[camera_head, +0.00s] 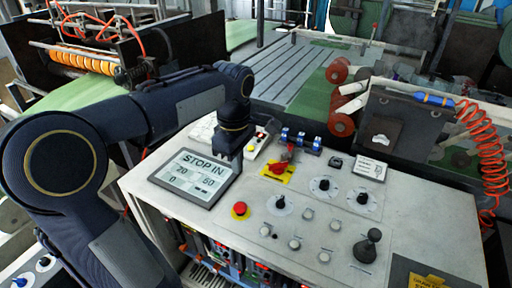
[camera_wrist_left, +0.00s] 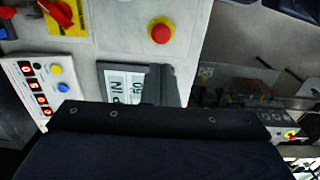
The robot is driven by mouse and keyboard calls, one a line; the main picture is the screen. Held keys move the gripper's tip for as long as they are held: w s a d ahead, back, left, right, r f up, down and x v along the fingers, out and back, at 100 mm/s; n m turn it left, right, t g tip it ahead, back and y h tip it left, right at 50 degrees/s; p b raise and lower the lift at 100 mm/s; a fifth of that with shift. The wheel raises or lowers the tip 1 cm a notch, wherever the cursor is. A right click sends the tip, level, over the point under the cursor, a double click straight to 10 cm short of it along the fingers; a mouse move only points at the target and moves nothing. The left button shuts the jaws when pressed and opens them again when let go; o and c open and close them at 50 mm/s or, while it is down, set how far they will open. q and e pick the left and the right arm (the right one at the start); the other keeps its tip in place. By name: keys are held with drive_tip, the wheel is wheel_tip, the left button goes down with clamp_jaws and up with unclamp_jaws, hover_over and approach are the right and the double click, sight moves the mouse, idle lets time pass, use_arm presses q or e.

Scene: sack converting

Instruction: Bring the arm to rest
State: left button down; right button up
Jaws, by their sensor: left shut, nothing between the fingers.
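My left arm comes in from the left in the head view and reaches over the control console (camera_head: 340,240). My left gripper (camera_head: 230,165) points down over the right edge of the display (camera_head: 194,177), which reads "STOP IN". The gripper is shut and holds nothing. In the left wrist view the gripper (camera_wrist_left: 168,85) shows as a dark block in front of the same display (camera_wrist_left: 122,84), hiding part of it. I cannot tell whether it touches the display. My right gripper is in neither view.
A red stop button (camera_head: 240,209) on a yellow base is close by the display. A red rotary switch (camera_head: 277,169), knobs, several push buttons and a black joystick (camera_head: 368,246) stand up from the panel. A coiled red hose (camera_head: 483,150) hangs at the right. Machinery with rollers stands behind.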

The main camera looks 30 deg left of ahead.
use_arm(q)
drive_tip(key=s+d+f+m+t+h, duration=0.2)
drive_tip(key=s+d+f+m, duration=0.1)
drive_tip(key=s+d+m, duration=0.3)
drive_tip(key=s+d+f+m+t+h, duration=0.1)
drive_tip(key=s+d+f+m+t, duration=0.2)
drive_tip(key=s+d+m, duration=0.3)
drive_tip(key=s+m, duration=0.2)
drive_tip(key=m, duration=0.3)
drive_tip(key=shift+s+d+m+h, duration=0.25)
drive_tip(key=shift+d+m+h, duration=0.05)
drive_tip(key=shift+h, duration=0.1)
